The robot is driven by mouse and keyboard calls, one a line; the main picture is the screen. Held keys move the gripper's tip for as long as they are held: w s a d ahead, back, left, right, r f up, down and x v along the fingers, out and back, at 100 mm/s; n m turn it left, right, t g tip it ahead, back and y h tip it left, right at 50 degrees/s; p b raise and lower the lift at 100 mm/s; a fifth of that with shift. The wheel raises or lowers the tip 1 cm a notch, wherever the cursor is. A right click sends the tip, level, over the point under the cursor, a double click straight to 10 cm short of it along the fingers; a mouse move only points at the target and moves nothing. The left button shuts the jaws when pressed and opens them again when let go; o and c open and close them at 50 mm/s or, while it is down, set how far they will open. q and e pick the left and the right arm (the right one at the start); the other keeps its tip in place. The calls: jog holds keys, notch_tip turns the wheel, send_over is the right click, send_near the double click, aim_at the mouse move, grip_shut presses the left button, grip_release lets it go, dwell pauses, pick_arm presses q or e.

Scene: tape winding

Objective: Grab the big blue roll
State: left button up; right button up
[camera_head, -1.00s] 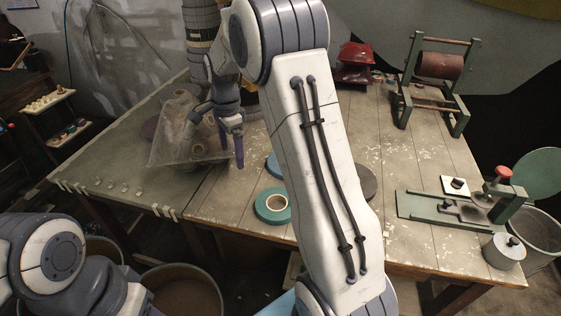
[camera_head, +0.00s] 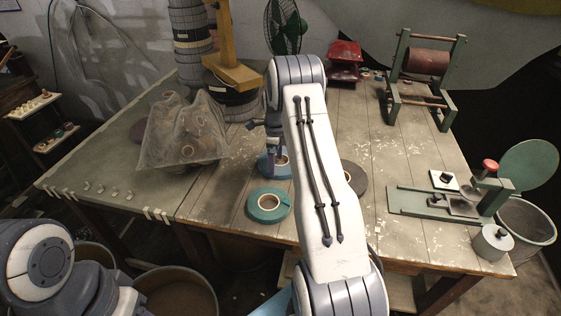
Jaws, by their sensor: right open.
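A blue roll (camera_head: 264,170) lies flat on the table near the middle, partly hidden by my right arm and gripper. My right gripper (camera_head: 272,160) points down over this roll, with its jaws open; whether the fingers touch the roll cannot be told. A teal roll (camera_head: 268,206) with a pale core lies flat just in front of it, fully visible. My left arm shows at the lower left, but its gripper is out of view.
A dark grey roll (camera_head: 353,178) lies right of my arm. A bag of rolls (camera_head: 182,130) stands on the left. A green clamp device (camera_head: 440,204) and a roller stand (camera_head: 424,72) are on the right. A white canister (camera_head: 492,243) stands at the right edge.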

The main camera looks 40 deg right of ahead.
jog(key=shift+a+f, duration=0.1)
jog(key=shift+f, duration=1.3)
grip_shut()
jog(key=shift+r, duration=0.2)
